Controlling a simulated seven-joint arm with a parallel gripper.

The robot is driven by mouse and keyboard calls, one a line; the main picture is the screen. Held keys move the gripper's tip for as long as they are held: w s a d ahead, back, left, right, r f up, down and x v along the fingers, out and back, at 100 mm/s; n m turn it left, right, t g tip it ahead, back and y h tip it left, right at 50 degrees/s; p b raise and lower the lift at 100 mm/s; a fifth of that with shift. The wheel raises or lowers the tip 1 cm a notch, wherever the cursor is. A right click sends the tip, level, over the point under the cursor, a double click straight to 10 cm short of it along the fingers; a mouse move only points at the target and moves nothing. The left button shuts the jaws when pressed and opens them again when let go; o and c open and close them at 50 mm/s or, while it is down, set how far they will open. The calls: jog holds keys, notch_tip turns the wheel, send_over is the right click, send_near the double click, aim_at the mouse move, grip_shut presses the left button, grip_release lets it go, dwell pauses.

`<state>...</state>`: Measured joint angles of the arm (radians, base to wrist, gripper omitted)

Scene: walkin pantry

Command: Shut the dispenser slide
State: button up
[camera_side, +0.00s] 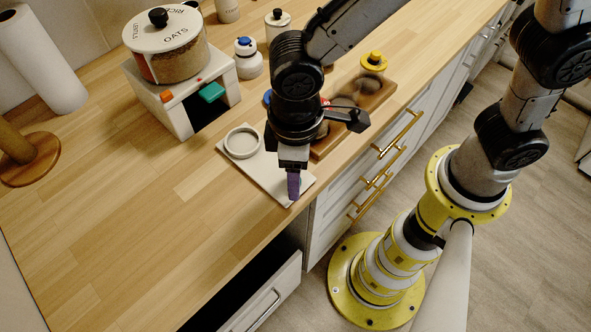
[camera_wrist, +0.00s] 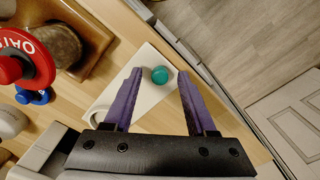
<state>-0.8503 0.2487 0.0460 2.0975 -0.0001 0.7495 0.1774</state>
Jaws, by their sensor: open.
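The dispenser (camera_side: 172,112) is a white box on the wooden counter, with a round, sectioned canister (camera_side: 165,50) lettered OATS, RICE and LENTILS on top. A teal tab (camera_side: 211,92) sticks out of its front above a dark opening. An orange piece (camera_side: 167,97) is beside it. I cannot tell how far the slide is out. My gripper (camera_side: 293,186) is to the right of and nearer the camera than the dispenser, low over a pale plate (camera_side: 264,175). In the wrist view its purple fingers (camera_wrist: 159,75) are apart, with a teal round piece seen between them on the plate.
A pale ring (camera_side: 242,142) sits on the plate. A wooden board (camera_side: 340,130) with a yellow-topped jar (camera_side: 373,62) lies behind my arm. A blue-topped jar (camera_side: 247,60) stands right of the dispenser. A paper roll (camera_side: 40,60) is at left. The counter's front-left is clear.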

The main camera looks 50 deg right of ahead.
jog(key=shift+f, duration=0.15)
grip_shut()
dwell(1.4)
